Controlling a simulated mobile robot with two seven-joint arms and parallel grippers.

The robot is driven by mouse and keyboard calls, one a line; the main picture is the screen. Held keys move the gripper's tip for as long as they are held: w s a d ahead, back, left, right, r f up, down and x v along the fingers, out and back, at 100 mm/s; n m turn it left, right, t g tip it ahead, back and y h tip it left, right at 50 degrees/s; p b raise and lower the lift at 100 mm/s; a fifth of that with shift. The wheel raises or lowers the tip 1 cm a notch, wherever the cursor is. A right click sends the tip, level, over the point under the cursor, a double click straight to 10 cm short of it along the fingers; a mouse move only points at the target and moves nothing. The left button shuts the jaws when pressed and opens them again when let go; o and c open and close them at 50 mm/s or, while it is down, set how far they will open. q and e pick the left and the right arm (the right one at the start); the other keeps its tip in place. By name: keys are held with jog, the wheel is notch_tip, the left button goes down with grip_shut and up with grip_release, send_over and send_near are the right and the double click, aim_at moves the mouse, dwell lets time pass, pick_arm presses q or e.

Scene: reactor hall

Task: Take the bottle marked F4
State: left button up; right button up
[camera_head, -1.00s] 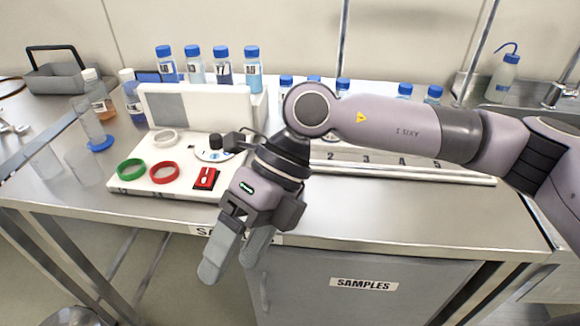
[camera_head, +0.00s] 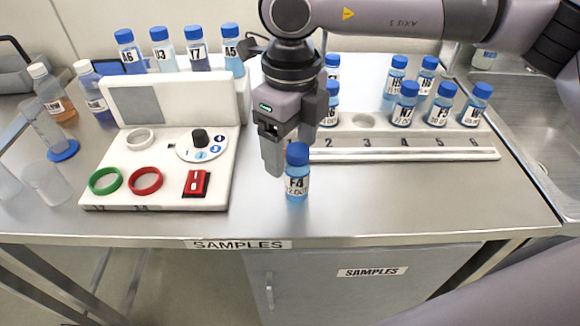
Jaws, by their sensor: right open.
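The bottle marked F4 (camera_head: 296,186) is small and clear with a blue cap and a white label. It stands upright on the metal table in front of the left end of the numbered rack. My right gripper (camera_head: 284,160) points down right at it, open. One finger is just left of the bottle; the other is partly hidden behind its cap. I cannot tell whether the fingers touch it. My left gripper is not in view.
The numbered rack (camera_head: 470,154) holds several blue-capped bottles, among them N7 (camera_head: 405,107). A white device (camera_head: 115,185) with coloured rings and a dial stands left of F4, with more bottles behind. A sink lies at right. The table front is clear.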

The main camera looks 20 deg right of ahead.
aim_at(296, 172)
jog(key=f, duration=0.2)
jog(key=f+p, duration=0.1)
jog(key=f, duration=0.1)
jog(key=d+f, duration=0.1)
jog(key=f, duration=0.1)
jog(key=shift+s+f, duration=0.15)
jog(key=shift+f, duration=0.05)
jog(key=shift+c, duration=0.4)
jog(key=shift+a, duration=0.1)
jog(key=c, duration=1.1)
jog(key=shift+r, duration=0.15)
